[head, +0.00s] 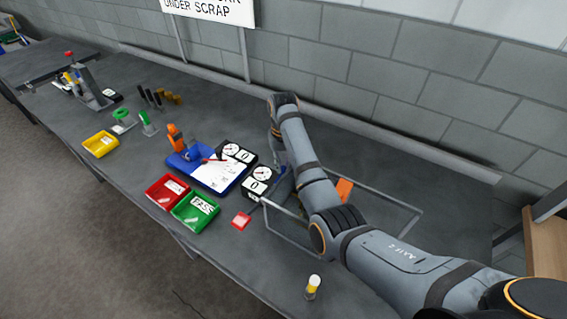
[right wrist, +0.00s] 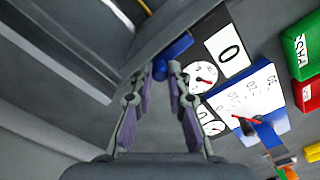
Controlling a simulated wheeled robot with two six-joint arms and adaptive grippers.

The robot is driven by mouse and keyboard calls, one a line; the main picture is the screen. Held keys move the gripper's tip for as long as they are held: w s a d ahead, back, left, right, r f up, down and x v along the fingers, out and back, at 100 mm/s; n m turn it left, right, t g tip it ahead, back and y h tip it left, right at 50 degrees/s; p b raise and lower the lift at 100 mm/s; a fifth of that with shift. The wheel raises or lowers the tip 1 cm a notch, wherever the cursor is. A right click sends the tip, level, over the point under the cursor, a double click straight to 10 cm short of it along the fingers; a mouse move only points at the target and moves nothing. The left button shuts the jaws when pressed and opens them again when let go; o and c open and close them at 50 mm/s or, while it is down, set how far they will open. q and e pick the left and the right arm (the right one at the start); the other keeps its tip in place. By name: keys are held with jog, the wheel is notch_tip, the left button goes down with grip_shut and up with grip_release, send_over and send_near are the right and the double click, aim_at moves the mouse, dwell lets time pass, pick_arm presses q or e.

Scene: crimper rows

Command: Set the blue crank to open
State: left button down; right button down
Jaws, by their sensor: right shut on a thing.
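The blue crank (right wrist: 178,46) shows at the fingertips of my right gripper (right wrist: 168,72) in the right wrist view. The fingers are shut on it, beside a black panel with a white dial and a "0" card. In the head view a bit of blue (head: 283,172) shows beside my right arm, near the dials and the grey frame; the gripper there is mostly hidden by the arm. The crank's exact angle and any open mark cannot be made out. My left gripper is not in view.
Two dial panels (head: 261,176) stand beside a blue tray (head: 216,187) with a white scale. Red (head: 163,192) and green (head: 190,217) bins lie in front. An orange block (head: 344,189) is inside the grey frame.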

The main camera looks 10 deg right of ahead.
jog(key=n+p, duration=0.2)
jog(key=a+n+p, duration=0.1)
jog(key=p, duration=0.1)
jog(key=n+p, duration=0.1)
jog(key=n, duration=0.1)
jog(key=shift+w+a+r+n+p, duration=0.3)
jog(key=shift+w+a+p, duration=0.1)
jog(key=n+p, duration=0.1)
jog(key=a+n+p, duration=0.1)
jog(key=n, duration=0.2)
jog(key=shift+w+a+p, duration=0.1)
jog(key=shift+a+p, duration=0.15)
jog(key=shift+p, duration=0.15)
jog(key=shift+a+f+n+p, duration=0.1)
jog(key=shift+a+n+p, duration=0.25)
jog(key=shift+n, duration=0.55)
jog(key=shift+a+f+n+p, duration=0.15)
jog(key=shift+n+p, duration=0.3)
jog(key=shift+n, duration=0.45)
jog(key=c, duration=1.6)
grip_release()
jog(key=shift+s, duration=0.2)
jog(key=shift+o, duration=0.2)
jog(key=shift+r, duration=0.1)
notch_tip(320, 180, up, 12)
